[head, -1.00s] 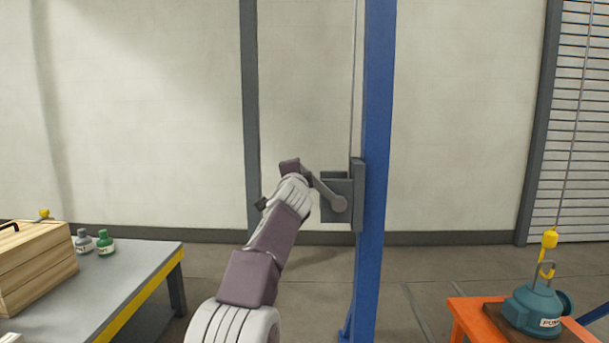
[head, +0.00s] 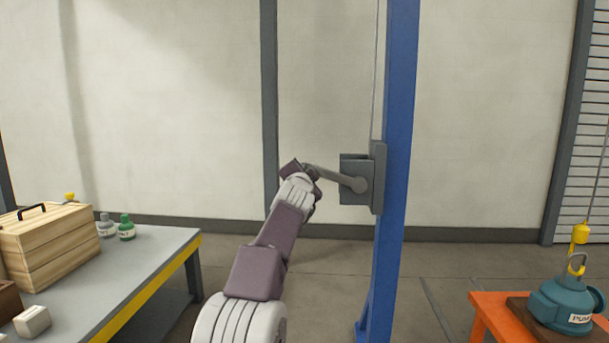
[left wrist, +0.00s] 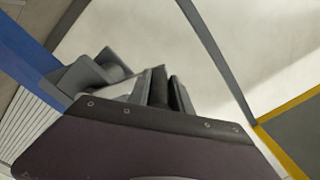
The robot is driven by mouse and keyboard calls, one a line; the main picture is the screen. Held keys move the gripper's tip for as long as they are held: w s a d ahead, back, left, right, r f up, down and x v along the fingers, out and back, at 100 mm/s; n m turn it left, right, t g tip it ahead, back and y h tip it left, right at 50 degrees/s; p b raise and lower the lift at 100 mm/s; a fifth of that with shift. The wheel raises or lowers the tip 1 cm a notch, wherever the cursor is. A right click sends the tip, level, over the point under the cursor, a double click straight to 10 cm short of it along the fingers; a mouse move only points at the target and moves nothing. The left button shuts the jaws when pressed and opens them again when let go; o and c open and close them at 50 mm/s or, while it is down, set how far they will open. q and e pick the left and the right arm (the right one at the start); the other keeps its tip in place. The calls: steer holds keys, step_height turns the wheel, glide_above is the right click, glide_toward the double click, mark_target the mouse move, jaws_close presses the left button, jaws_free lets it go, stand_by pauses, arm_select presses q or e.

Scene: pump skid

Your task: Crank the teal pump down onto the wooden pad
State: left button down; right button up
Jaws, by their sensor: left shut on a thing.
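The teal pump (head: 562,306) is at the lower right in the head view, labelled on its front. It hangs under a yellow hook block (head: 580,234) and sits at or just over the dark wooden pad (head: 516,304); I cannot tell whether they touch. The grey winch (head: 354,168) is fixed to the blue post (head: 397,120). Its crank arm (head: 335,178) points left and slightly up from the hub. My left gripper (head: 309,170) is shut on the crank handle at the arm's outer end. In the left wrist view the dark grip (left wrist: 162,90) is between the fingers. My right gripper is not in view.
The pad lies on an orange stand (head: 484,306). A grey workbench (head: 150,258) at left carries a wooden box (head: 45,245), two small bottles (head: 126,228) and a pale block (head: 32,321). Floor between bench and post is clear.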

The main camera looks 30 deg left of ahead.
arm_select(q)
steer(key=shift+d, duration=0.1)
steer(key=c, duration=1.2)
jaws_free()
steer(key=shift+w+d, duration=0.1)
steer(key=shift+o, duration=0.2)
steer(key=shift+d, duration=0.1)
steer(key=b+v, duration=0.3)
steer(key=v, duration=0.6)
